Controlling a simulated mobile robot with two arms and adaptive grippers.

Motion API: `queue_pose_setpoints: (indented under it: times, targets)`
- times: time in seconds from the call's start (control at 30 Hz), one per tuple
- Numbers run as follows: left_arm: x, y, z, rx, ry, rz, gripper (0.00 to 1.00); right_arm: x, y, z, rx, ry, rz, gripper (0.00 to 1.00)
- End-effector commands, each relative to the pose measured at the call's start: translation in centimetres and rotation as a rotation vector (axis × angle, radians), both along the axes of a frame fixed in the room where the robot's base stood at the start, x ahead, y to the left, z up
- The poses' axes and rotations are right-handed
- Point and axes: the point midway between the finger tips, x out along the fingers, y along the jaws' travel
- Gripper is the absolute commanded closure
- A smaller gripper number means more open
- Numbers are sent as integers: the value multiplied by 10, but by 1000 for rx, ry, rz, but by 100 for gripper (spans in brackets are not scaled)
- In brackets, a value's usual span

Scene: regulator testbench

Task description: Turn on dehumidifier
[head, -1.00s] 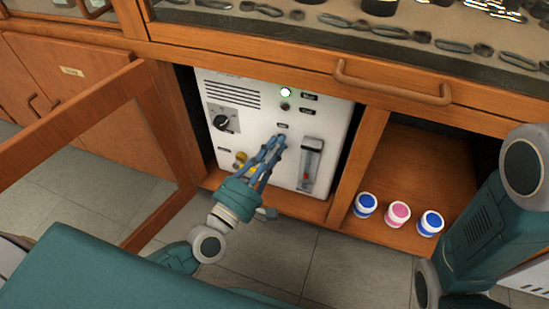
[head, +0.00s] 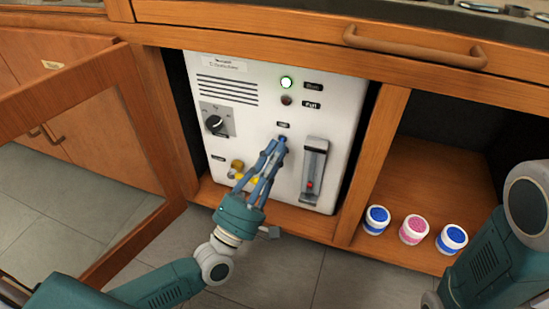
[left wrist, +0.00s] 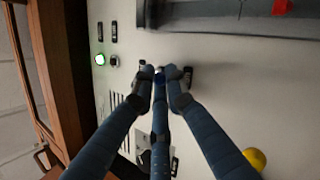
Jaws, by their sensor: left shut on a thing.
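The dehumidifier is a white box (head: 240,150) inside the open cabinet. Its front has a lit green lamp (head: 287,83), a dark lamp (head: 286,100) below it, a black dial (head: 214,124), yellow fittings (head: 237,168) and a clear flow gauge (head: 314,170) with a red mark. My left gripper (head: 278,146) is at the middle of the panel, its fingers closed together on a small part under a little label. In the left wrist view the fingertips (left wrist: 160,74) meet at that small part, which they mostly hide. My right gripper is not in view.
An open glass-paned door (head: 90,170) stands on the left. White jars with blue (head: 376,220) and pink (head: 413,229) lids stand on the right shelf (head: 430,185). A drawer with a wooden handle (head: 412,45) is above. My right arm fills the right edge.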

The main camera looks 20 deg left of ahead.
Motion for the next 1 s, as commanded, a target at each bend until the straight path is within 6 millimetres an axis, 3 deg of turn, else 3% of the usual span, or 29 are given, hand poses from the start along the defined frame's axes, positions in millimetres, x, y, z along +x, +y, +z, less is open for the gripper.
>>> queue_pose_setpoints:
  times: [0.5,0.53,0.6,1.0]
  targets:
    - [-2,-6,-4,8,-14,-10,100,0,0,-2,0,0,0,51]
    - [-2,-6,-4,8,-14,-10,83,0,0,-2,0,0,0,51]
    - [-1,-6,-4,7,-14,-9,70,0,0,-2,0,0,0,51]
    - [0,-2,-2,3,-18,-2,70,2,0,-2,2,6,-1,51]
